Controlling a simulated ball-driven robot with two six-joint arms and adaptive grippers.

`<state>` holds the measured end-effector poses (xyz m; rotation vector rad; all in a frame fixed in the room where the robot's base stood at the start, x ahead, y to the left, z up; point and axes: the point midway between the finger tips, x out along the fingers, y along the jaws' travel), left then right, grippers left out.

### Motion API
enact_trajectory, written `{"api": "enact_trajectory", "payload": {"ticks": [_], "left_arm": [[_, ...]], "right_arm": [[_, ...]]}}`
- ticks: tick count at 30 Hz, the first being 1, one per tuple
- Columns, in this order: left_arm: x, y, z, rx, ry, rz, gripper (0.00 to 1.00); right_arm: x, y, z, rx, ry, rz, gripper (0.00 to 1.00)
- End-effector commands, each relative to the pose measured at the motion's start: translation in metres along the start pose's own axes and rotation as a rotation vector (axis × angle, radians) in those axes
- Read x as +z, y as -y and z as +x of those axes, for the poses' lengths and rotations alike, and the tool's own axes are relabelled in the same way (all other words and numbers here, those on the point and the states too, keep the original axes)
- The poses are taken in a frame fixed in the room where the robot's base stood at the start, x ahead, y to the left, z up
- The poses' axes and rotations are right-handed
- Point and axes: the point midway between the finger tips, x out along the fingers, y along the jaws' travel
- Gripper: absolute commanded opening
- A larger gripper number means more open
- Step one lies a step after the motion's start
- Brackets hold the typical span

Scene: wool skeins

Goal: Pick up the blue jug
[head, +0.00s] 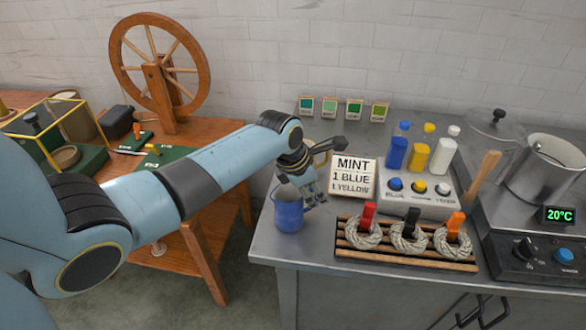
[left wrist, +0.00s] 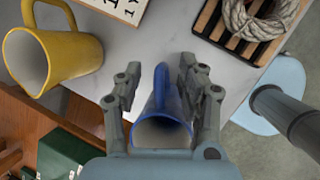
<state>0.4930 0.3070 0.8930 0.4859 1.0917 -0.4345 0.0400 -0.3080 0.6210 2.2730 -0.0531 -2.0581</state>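The blue jug (head: 288,212) stands upright near the left front corner of the metal counter. My left gripper (head: 315,196) is low beside it, on its right and far side in the head view. In the left wrist view, the blue jug (left wrist: 162,132) lies between the two spread fingers of my left gripper (left wrist: 163,75), its open mouth toward the camera and its handle toward the fingertips. The gripper looks open around it; I cannot tell whether either finger touches. My right gripper is in neither view.
A yellow jug (left wrist: 75,55) stands close by, mostly hidden behind my gripper in the head view. A MINT sign (head: 353,178) and a wooden rack (head: 405,259) with rope-like skeins stand to the right. The counter's left edge is close to the jug.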

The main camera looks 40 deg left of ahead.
Motion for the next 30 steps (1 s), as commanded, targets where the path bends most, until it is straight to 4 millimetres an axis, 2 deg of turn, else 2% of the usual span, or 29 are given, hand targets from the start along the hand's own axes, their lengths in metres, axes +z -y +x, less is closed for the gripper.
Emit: {"api": "enact_trajectory", "payload": {"ticks": [3,10,19,30], "left_arm": [[-0.0002,0.0004,0.0095,0.0,0.0,0.001,0.39],[0.0001,0.0003,0.0096,0.0,0.0,0.002,0.38],[-0.0001,0.0003,0.0095,0.0,0.0,0.002,0.0],[0.0004,-0.0002,0.0091,0.001,0.001,0.002,0.0]], "right_arm": [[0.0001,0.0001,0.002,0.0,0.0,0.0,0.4],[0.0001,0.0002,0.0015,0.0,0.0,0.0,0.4],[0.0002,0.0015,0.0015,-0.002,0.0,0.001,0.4],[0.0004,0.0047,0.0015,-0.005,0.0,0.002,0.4]]}}
